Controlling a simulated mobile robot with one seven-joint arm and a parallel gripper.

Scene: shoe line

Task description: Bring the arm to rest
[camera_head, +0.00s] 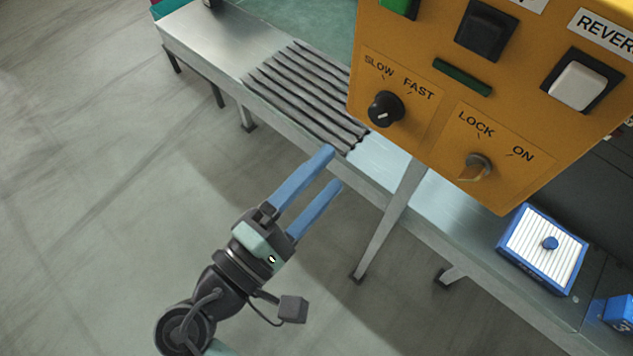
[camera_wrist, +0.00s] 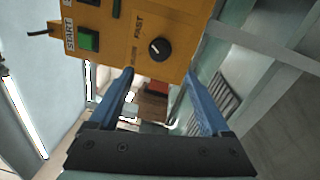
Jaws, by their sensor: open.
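My gripper (camera_head: 336,168) has two blue fingers and is open and empty in the head view. It is held in the air in front of the metal bench, left of and below the yellow control box (camera_head: 450,95). In the wrist view my gripper (camera_wrist: 160,78) shows both fingers spread apart, with nothing between them. The yellow control box (camera_wrist: 110,42) lies beyond the fingertips at the upper left there. My arm runs from the fingers down to the lower left of the head view.
The metal bench (camera_head: 205,40) runs diagonally, with grey rollers (camera_head: 305,95) set in it. A post (camera_head: 395,215) stands below the control box. A blue-framed ribbed tray (camera_head: 515,245) and a blue block (camera_head: 619,312) lie at the right. The floor (camera_head: 90,170) at left is clear.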

